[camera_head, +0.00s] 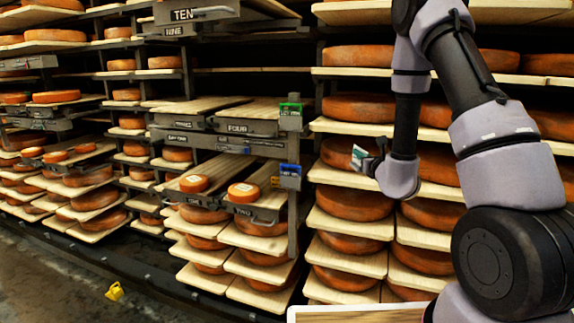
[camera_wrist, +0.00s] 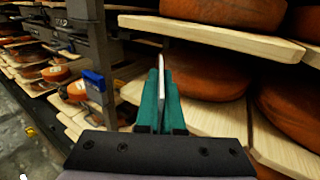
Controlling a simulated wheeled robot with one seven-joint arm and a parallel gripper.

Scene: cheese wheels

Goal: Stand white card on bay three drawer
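My gripper (camera_head: 368,160) is in front of the cheese shelves, right of the drawer bays. In the wrist view its green fingers (camera_wrist: 161,78) are shut on the white card (camera_wrist: 161,92), which stands upright, edge-on, between them. The card (camera_head: 358,154) also shows in the head view. The labelled drawers are to the left: the FOUR drawer (camera_head: 246,127), with another drawer (camera_head: 181,122) beside it whose label is too small to read. Below are the TWO drawer (camera_head: 262,197) and its left neighbour. I cannot tell which one is bay three.
Orange cheeses (camera_head: 243,192) sit on the lower drawers. A green-marked block (camera_head: 290,108) and a blue-marked block (camera_head: 290,172) are on the post right of the drawers. Shelves of cheese wheels (camera_head: 348,203) are close around my gripper. A yellow object (camera_head: 115,292) is on the floor.

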